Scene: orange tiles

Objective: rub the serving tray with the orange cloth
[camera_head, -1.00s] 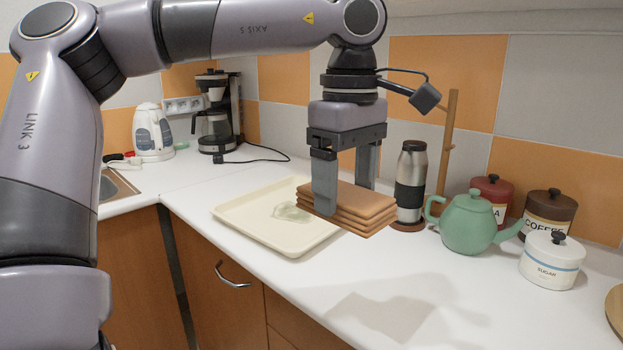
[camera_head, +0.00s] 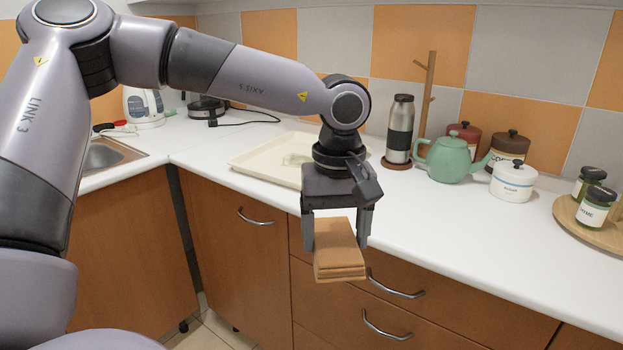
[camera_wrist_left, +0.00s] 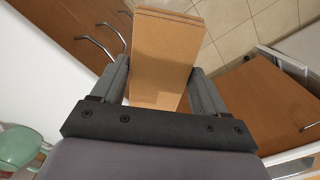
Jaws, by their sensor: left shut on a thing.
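The folded orange cloth (camera_head: 338,250) is held in my left gripper (camera_head: 336,232), in front of the counter's front edge with drawer fronts behind it. My left gripper is shut on it. The cloth also shows between the fingers in the left wrist view (camera_wrist_left: 163,55), with floor and cabinets beyond. The cream serving tray (camera_head: 262,163) lies on the white counter behind the gripper, apart from the cloth. A pale greenish smear (camera_head: 296,158) shows on the tray, and my arm hides the tray's right part. My right gripper is not in view.
A steel flask (camera_head: 399,130) on a coaster and a wooden mug stand (camera_head: 428,95) are right of the tray. A green teapot (camera_head: 449,158), a sugar jar (camera_head: 512,182) and canisters stand further right. The front counter right of the tray is clear (camera_head: 440,225).

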